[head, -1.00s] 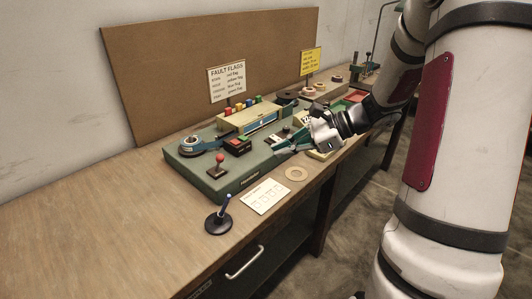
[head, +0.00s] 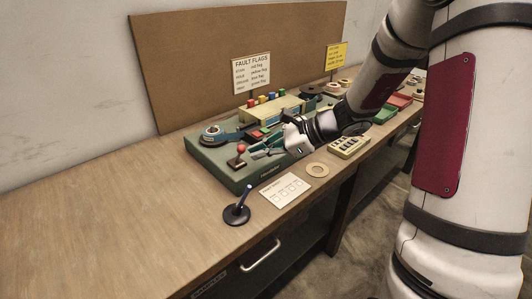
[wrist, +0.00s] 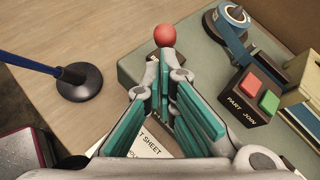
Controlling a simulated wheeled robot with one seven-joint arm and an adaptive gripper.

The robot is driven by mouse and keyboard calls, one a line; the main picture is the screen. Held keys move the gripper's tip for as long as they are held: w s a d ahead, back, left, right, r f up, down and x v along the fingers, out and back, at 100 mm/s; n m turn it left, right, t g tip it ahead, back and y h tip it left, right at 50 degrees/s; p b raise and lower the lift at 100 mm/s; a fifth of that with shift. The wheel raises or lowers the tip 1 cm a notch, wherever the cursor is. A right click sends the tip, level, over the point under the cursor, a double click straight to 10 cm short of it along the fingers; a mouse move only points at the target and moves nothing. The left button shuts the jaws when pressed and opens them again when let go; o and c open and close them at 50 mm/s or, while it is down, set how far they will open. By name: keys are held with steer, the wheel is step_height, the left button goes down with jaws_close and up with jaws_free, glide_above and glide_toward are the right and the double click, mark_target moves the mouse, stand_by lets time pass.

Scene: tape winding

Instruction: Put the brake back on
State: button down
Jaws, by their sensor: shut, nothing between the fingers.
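A lever with a red ball knob (head: 241,149) stands at the front left corner of the green machine base (head: 206,158); I take it for the brake. The red knob also shows in the wrist view (wrist: 164,35), just beyond my fingertips. My gripper (head: 257,152) is over the machine, just right of the knob in the head view, and its teal fingers are shut and empty (wrist: 168,70). I cannot tell whether the fingertips touch the knob. The lever's lower part is mostly hidden by the fingers in the wrist view.
A blue tape reel (wrist: 233,17) and a PART/JOIN button box (wrist: 250,98) sit right of the knob. A black-based stand with a blue rod (head: 238,213), a white sheet (head: 285,190) and a tan ring (head: 317,169) lie in front. The table's left side is clear.

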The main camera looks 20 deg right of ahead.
steer(key=shift+r+p, duration=0.25)
steer(key=shift+p, duration=0.45)
steer(key=shift+w+a+r+m+g+h+p, duration=0.1)
steer(key=shift+w+r+m+g+h+p, duration=0.25)
steer(key=shift+p, duration=0.6)
steer(key=shift+w+a+r+n+g+h+p, duration=0.1)
steer(key=shift+g+h+p, duration=0.15)
steer(key=shift+g+p, duration=0.5)
steer(key=shift+w+r+p, duration=0.15)
steer(key=shift+p, duration=0.65)
steer(key=shift+w+a+r+m+g+h+p, duration=0.4)
steer(key=shift+g+p, duration=0.3)
steer(key=shift+p, duration=0.55)
steer(key=shift+w+g+p, duration=0.4)
steer(key=shift+w+g, duration=0.2)
steer(key=shift+w+a+r+m+g+h, duration=0.15)
steer(key=shift+w+m+g+h, duration=0.35)
steer(key=shift+w+g, duration=0.25)
steer(key=shift+w+a+r+b, duration=0.1)
steer(key=shift+w+a+b, duration=0.05)
steer(key=shift+w+b, duration=0.2)
steer(key=shift+r, duration=0.2)
